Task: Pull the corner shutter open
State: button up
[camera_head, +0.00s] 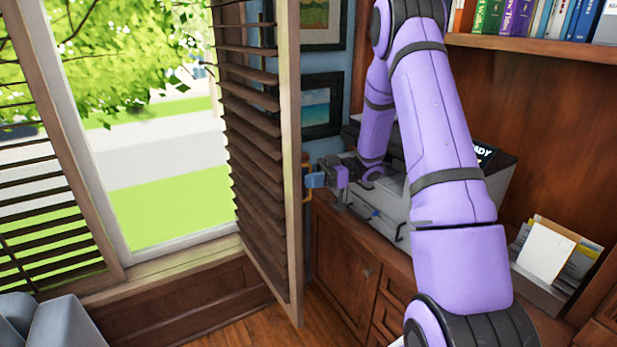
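The corner shutter (258,150) is a brown slatted panel with a light wooden edge. It stands swung out from the window at an angle, with bright outdoors showing left of it. A small brass-coloured handle (306,167) sits on its right edge. My gripper (314,180) is at that handle, on the right side of the panel. It looks small and is seen from behind my purple arm, so I cannot make out whether its fingers are closed around the handle.
A wooden cabinet (343,260) carries a grey printer (397,210) behind my arm. A letter holder (545,290) stands at right, under a bookshelf (540,47). Another slatted shutter (40,200) is at left. A grey seat (65,325) fills the bottom left corner.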

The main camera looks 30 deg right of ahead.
jog(key=v, duration=1)
jog(key=shift+d, duration=0.35)
jog(key=shift+s, duration=0.1)
